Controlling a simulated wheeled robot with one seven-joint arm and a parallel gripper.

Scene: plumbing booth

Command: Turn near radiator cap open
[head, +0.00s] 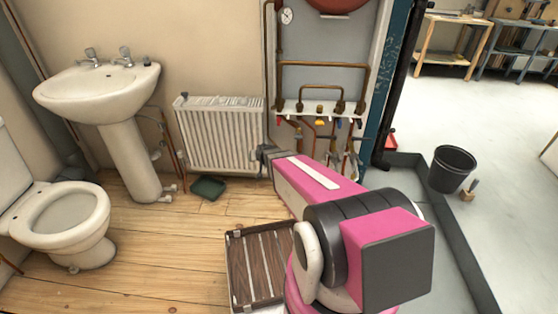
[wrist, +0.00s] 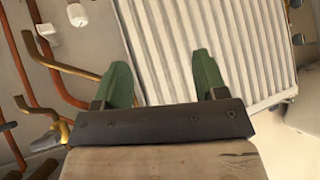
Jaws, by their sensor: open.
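The white ribbed radiator (head: 220,137) stands against the wall in the head view. My gripper (head: 263,156) is by its right end. In the wrist view the radiator (wrist: 220,35) fills the upper middle and right, tilted. The two green fingers of my gripper (wrist: 163,72) are apart with nothing between them, pointing toward the radiator's ribs. A white cap-like fitting (wrist: 77,14) is left of the fingers, and a small grey knob (wrist: 298,39) is by the radiator's right edge. I cannot tell which one is the near cap. My gripper hides part of the radiator's right end.
Copper pipes and valves (head: 321,107) are on the panel right of the radiator. A basin (head: 98,92) and toilet (head: 68,222) stand left. A green tray (head: 208,188) lies below the radiator, and a slatted crate (head: 232,273) is in front. Some wooden floor is clear.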

